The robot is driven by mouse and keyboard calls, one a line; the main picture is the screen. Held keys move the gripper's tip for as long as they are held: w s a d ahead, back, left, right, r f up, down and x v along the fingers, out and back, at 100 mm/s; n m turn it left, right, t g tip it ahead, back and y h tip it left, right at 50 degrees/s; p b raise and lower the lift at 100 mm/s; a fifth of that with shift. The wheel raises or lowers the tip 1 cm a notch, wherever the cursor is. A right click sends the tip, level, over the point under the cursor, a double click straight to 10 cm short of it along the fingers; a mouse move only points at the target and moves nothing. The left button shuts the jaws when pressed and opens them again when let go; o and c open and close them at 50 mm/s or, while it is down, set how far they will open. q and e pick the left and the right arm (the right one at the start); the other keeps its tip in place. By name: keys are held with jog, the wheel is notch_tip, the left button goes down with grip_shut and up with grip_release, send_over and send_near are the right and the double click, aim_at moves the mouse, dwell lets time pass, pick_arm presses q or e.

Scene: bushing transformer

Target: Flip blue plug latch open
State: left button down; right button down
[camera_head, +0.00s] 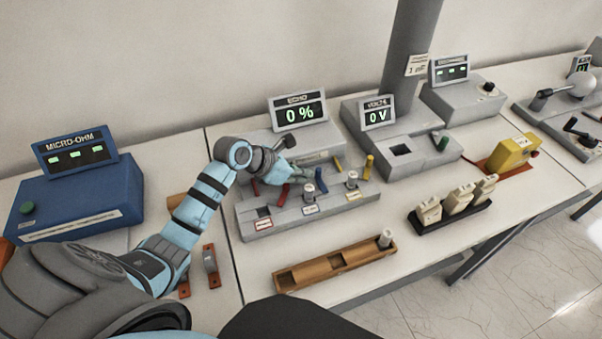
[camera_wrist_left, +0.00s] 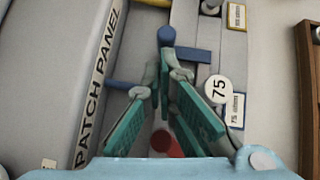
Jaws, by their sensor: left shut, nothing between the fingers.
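The blue plug latch shows in the left wrist view as a blue bar (camera_wrist_left: 190,54) and a rounded blue end (camera_wrist_left: 166,36), just beyond my fingertips. A thinner blue piece (camera_wrist_left: 124,85) lies to the left, by the patch panel (camera_wrist_left: 99,70). My left gripper (camera_wrist_left: 164,74) is shut and empty, its tips close to the blue bar; I cannot tell whether they touch. My right gripper is not in view.
Red handles (camera_head: 283,196) and yellow handles (camera_head: 369,166) stand on the panel near pale posts (camera_head: 308,192). A wooden tray (camera_head: 330,268) lies in front. A blue micro-ohm meter (camera_head: 80,196) stands left.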

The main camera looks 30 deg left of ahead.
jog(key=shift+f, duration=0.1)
pick_arm(q)
jog(key=shift+w+f+b, duration=0.1)
jog(key=shift+b, duration=0.45)
jog(key=shift+w+m, duration=0.1)
jog(key=shift+m, duration=0.2)
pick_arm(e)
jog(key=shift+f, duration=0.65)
pick_arm(q)
jog(key=shift+b, duration=0.3)
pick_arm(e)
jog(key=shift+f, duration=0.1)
